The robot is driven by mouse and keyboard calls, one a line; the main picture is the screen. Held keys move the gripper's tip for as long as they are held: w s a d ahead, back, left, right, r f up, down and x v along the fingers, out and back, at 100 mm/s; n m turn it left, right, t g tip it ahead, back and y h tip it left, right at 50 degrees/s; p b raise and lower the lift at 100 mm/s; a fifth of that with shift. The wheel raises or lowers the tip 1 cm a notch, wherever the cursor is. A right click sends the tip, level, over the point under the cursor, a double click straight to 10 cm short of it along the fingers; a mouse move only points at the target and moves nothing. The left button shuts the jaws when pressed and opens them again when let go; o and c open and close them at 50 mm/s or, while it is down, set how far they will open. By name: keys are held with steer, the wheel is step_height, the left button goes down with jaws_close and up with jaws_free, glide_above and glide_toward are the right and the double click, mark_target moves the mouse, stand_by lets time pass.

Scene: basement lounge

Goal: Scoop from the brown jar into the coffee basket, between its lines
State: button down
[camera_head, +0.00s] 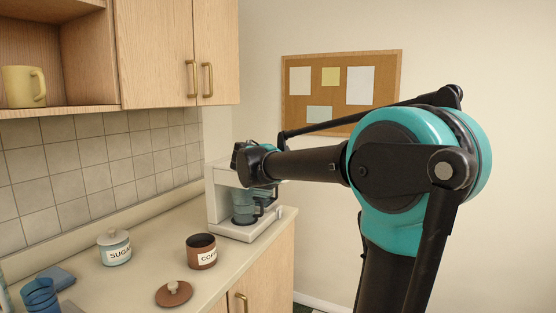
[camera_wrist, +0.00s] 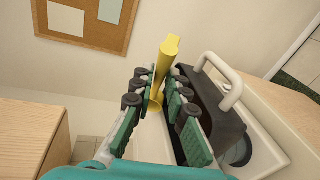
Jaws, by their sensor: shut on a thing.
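The brown jar (camera_head: 202,257), labelled as coffee, stands open on the counter. Its brown lid (camera_head: 173,293) lies in front of it. The white coffee maker (camera_head: 217,205) stands farther back, with a glass carafe (camera_head: 243,207) in it. My gripper (camera_head: 246,160) is at the coffee maker's top, in front of part of it. In the wrist view my gripper (camera_wrist: 161,86) is shut on a yellow scoop (camera_wrist: 168,50). The scoop is beside a dark part (camera_wrist: 212,112) of the coffee maker with a pale handle. The coffee basket's inside, its lines and the scoop's contents cannot be made out.
A sugar jar (camera_head: 114,249) with its lid on stands left of the brown jar. Wall cupboards (camera_head: 155,50) hang above. A cork board (camera_head: 342,118) is on the wall behind my arm.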

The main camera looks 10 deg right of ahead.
steer(key=r+m+g+y, duration=0.1)
steer(key=g+y, duration=0.1)
steer(key=d+r+m+g+y, duration=0.1)
steer(key=m+g+y, duration=0.1)
steer(key=w+r+m+g+y, duration=0.1)
steer(key=r+m+g+y, duration=0.1)
steer(key=g, duration=0.1)
steer(key=shift+w+d+y, duration=0.1)
steer(key=shift+d+y, duration=0.25)
steer(key=shift+y, duration=0.05)
steer(key=shift+w+d+r+m+g+y, duration=0.1)
steer(key=shift+r+m+g+y, duration=0.2)
steer(key=shift+r+g+y, duration=0.65)
